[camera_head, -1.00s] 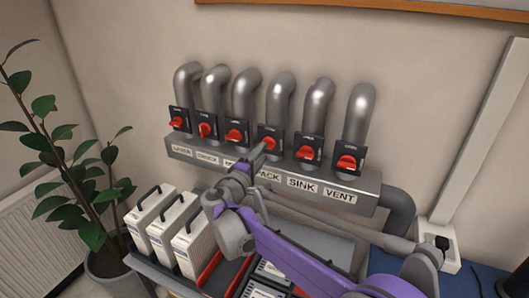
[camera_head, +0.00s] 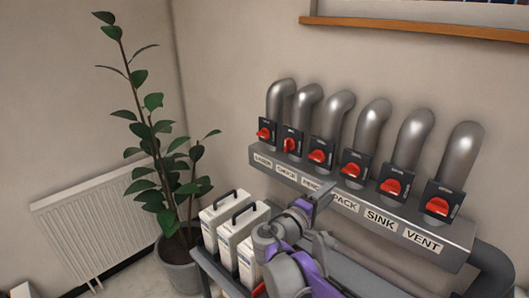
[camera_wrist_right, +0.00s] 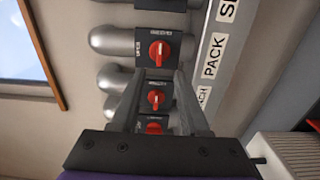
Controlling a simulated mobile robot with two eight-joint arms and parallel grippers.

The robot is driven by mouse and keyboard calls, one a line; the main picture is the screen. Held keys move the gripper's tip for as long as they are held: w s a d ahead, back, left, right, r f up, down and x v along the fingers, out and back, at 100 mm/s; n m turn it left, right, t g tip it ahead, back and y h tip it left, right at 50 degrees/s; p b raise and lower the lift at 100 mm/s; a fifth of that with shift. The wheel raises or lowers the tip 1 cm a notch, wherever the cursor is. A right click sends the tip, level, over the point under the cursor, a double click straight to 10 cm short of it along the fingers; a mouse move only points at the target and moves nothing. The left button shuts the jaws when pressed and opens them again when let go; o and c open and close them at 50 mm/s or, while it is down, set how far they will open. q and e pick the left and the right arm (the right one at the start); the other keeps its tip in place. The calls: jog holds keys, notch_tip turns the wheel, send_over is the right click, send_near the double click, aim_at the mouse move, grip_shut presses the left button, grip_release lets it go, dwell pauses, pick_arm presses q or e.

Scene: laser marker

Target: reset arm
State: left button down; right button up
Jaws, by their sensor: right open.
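Six red rotary knobs on black plates sit in a row on a grey pipe manifold (camera_head: 265,167). Labels readable below include PACK, SINK and VENT. The second knob from the left (camera_head: 291,146) stands about upright; the fourth, above PACK (camera_head: 352,169), is turned more sideways. My right gripper (camera_head: 326,190) is open and empty, in front of the manifold near the PACK label, apart from the knobs. The right wrist view shows its two fingers (camera_wrist_right: 160,80) spread, with a red knob (camera_wrist_right: 156,97) seen between them at a distance. My left gripper is not in view.
White binder-like boxes (camera_head: 222,215) with black handles stand below the manifold's left end. A potted plant (camera_head: 180,264) and a white radiator (camera_head: 95,215) are at the left. A thick pipe (camera_head: 495,262) bends down at the right.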

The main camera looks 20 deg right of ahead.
jog(key=shift+s, duration=0.1)
jog(key=s+a+f+m+g+y, duration=0.35)
jog(key=s+f+y, duration=0.45)
jog(key=s+f, duration=0.5)
jog(key=s+a+f+m+y, duration=0.1)
jog(key=s+a+f+y, duration=0.3)
jog(key=a, duration=0.2)
jog(key=s+a+f+y+p, duration=0.1)
jog(key=s+a+f+y, duration=0.3)
jog(key=a, duration=0.3)
jog(key=shift+s+a+f+m+t+p, duration=0.25)
jog(key=shift+s+f+m+t+p, duration=0.1)
jog(key=shift+s, duration=0.4)
jog(key=shift+s+d, duration=0.1)
jog(key=shift+d, duration=0.05)
